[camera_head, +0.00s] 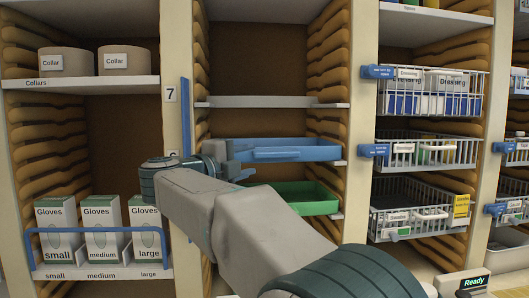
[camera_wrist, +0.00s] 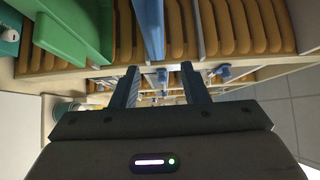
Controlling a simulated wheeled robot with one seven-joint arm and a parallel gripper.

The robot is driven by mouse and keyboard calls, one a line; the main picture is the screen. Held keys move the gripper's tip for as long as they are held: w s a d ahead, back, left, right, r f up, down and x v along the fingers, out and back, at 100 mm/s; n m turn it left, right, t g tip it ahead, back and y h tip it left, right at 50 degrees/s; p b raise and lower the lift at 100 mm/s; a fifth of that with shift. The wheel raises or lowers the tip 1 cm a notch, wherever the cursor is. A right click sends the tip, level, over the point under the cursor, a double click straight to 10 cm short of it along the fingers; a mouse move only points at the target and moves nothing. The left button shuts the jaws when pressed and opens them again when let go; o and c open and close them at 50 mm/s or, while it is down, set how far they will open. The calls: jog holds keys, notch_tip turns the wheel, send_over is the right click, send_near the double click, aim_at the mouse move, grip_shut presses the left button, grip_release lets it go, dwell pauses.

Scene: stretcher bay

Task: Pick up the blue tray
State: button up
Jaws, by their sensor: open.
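The blue tray (camera_head: 295,150) sits on a shelf level in the middle bay in the head view, its front toward me. My gripper (camera_head: 238,161) is in front of the tray's left end, and my arm covers part of the bay below. In the wrist view, my gripper (camera_wrist: 162,82) has its two fingers spread with nothing visible between them. A narrow blue strip, which looks like the tray's edge (camera_wrist: 149,28), ends just past the fingertips. I cannot tell whether either finger touches the tray.
A green tray (camera_head: 296,196) is just below the blue one, and it shows in the wrist view (camera_wrist: 72,30). A blue upright rail (camera_head: 186,120) stands left of the bay. Glove boxes (camera_head: 102,222) are at left, wire baskets (camera_head: 428,95) at right. The shelf (camera_head: 270,102) above is empty.

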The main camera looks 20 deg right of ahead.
aim_at(277, 154)
jog(key=shift+m+g, duration=0.3)
jog(key=shift+g, duration=0.2)
jog(key=x, duration=0.2)
jog(key=p+x, duration=0.1)
jog(key=x, duration=0.5)
jog(key=shift+s+d+p, duration=0.2)
jog(key=shift+d+p, duration=0.05)
jog(key=shift+p, duration=0.15)
jog(key=shift+w+p+x, duration=0.2)
jog(key=shift+p+x, duration=0.85)
jog(key=shift+x, duration=2)
jog(key=shift+a, duration=0.2)
jog(key=shift+c, duration=0.7)
grip_shut()
